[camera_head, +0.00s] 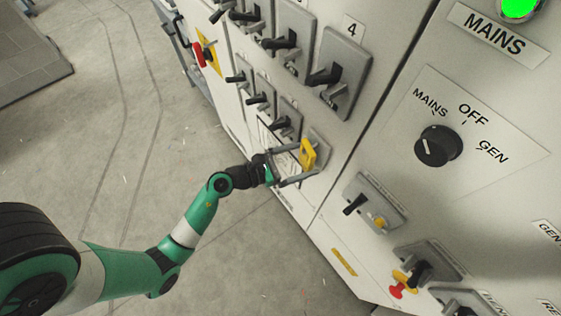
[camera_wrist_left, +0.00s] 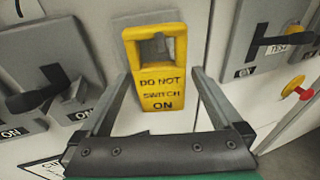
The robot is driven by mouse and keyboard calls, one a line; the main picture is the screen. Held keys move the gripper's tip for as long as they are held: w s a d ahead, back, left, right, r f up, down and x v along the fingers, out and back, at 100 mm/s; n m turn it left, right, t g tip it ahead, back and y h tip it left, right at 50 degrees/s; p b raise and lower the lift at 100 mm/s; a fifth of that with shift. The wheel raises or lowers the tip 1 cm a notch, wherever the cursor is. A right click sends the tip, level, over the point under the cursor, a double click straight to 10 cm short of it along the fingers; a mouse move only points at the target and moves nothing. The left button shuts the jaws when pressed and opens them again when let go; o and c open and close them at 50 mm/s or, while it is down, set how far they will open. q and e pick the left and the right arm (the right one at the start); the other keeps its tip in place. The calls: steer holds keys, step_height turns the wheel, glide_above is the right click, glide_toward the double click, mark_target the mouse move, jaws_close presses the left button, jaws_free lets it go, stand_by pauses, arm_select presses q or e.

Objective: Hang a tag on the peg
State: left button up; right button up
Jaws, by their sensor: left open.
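A yellow tag (camera_wrist_left: 160,78) reading "DO NOT SWITCH ON" is upright against the cabinet face in the left wrist view. A grey part (camera_wrist_left: 157,47), perhaps the peg, shows in the opening at the tag's top; I cannot tell whether it bears the tag. In the head view the tag (camera_head: 308,154) is in front of a grey plate low on the cabinet. My left gripper (camera_wrist_left: 162,72) is open, one finger on each side of the tag, with gaps visible on both sides. It also shows in the head view (camera_head: 306,164). My right gripper is not in view.
Several black-handled switches (camera_head: 329,75) sit above and left of the tag. A rotary MAINS/OFF/GEN knob (camera_head: 438,146) is on the panel to the right. A smaller switch plate (camera_head: 375,203) is right of the tag. The concrete floor (camera_head: 130,150) at left is clear.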

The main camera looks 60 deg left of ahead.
arm_select(q)
steer(key=v, duration=1.1)
steer(key=shift+s, duration=0.2)
